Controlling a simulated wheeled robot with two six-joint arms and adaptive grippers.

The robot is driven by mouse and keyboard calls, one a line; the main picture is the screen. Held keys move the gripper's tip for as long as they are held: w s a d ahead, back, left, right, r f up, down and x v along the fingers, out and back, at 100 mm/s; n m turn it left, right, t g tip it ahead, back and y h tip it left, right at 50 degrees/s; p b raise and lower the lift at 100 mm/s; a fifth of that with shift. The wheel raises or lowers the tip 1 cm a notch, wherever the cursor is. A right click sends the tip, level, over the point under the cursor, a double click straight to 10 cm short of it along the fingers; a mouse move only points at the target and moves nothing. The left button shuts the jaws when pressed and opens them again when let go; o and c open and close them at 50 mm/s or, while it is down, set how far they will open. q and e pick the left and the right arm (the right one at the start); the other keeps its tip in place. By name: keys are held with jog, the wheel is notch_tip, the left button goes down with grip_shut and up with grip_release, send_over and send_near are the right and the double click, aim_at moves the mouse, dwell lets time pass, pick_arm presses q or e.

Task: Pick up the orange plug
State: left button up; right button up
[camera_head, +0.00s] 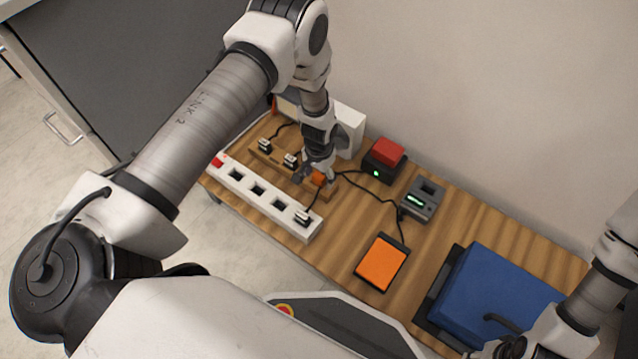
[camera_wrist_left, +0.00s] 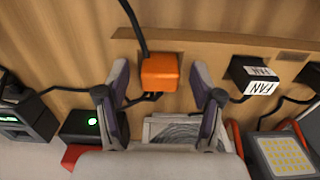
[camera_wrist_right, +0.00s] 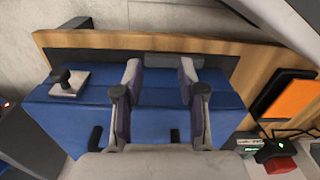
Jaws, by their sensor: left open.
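The orange plug (camera_head: 318,179) sits on the wooden holder strip on the table, with a black cable running from it. In the left wrist view the orange plug (camera_wrist_left: 159,72) lies between and just beyond the fingertips. My left gripper (camera_head: 314,172) is open around the plug's place, its fingers (camera_wrist_left: 160,85) on either side and apart from it. My right gripper (camera_wrist_right: 160,80) has its fingers apart over the blue box, with nothing between them.
A white power strip (camera_head: 258,189) lies in front of the plugs. A FAN-labelled plug (camera_wrist_left: 254,77) stands beside the orange one. A red-topped black box (camera_head: 385,160), a grey device (camera_head: 423,200), an orange pad (camera_head: 381,262) and a blue box (camera_head: 500,290) stand to the right.

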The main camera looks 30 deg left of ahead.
aim_at(319, 175)
pick_arm(q)
grip_shut()
notch_tip(319, 175, up, 9)
jog(key=p, duration=0.5)
jog(key=shift+r, duration=0.45)
jog(key=shift+r, duration=0.1)
jog(key=shift+r+p, duration=0.4)
jog(key=shift+p, duration=0.15)
